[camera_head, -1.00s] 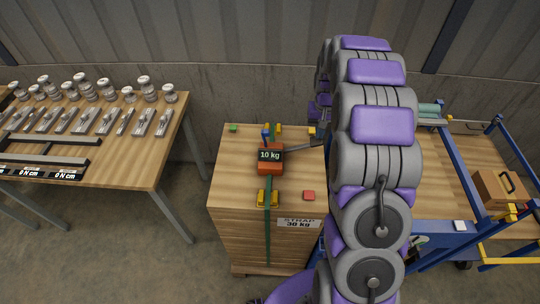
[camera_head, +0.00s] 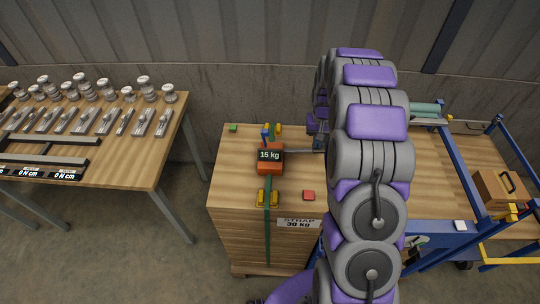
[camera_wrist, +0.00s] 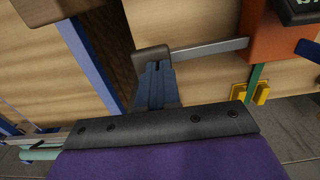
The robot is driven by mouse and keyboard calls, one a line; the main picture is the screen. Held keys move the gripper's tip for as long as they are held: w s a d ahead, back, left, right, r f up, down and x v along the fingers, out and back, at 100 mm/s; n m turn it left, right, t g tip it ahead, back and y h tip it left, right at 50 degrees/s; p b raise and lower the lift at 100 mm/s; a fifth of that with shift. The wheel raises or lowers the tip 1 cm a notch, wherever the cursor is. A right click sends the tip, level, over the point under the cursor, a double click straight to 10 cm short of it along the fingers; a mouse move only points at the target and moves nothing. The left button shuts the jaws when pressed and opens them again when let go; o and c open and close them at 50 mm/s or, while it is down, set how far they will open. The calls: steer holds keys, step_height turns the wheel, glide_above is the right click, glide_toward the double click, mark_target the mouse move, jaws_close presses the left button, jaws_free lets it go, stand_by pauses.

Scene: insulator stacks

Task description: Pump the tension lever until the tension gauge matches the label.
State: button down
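The orange strap tensioner (camera_head: 270,164) sits on the wooden crate stack, with a green strap (camera_head: 267,230) running through it. Its gauge (camera_head: 270,155) reads 15 kg. The label (camera_head: 298,223) on the stack's front reads STRAP 30 kg. The grey tension lever (camera_head: 300,151) points right from the tensioner towards my gripper (camera_head: 320,138), which my arm partly hides. In the wrist view, the lever (camera_wrist: 212,48) ends in a dark handle block (camera_wrist: 150,59). The tips of my gripper (camera_wrist: 155,72) are at this block; whether they are closed around it cannot be told.
Yellow strap brackets (camera_head: 267,198), a red block (camera_head: 309,195) and a green block (camera_head: 233,128) are on the stack. A table (camera_head: 130,170) with metal parts stands left. A blue-framed cart (camera_head: 440,232) with a wooden box (camera_head: 498,189) stands right.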

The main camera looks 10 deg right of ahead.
steer(key=shift+a+r+p, duration=0.1)
steer(key=shift+r+p, duration=0.85)
steer(key=shift+r, duration=1.85)
step_height(320, 180, up, 6)
steer(key=b, duration=0.3)
steer(key=shift+f+b, duration=0.95)
steer(key=shift+f, duration=2.05)
steer(key=shift+f, duration=0.2)
steer(key=shift+s+f, duration=0.1)
steer(key=shift+f, duration=2.6)
steer(key=shift+r+p, duration=0.9)
steer(key=shift+r, duration=2.1)
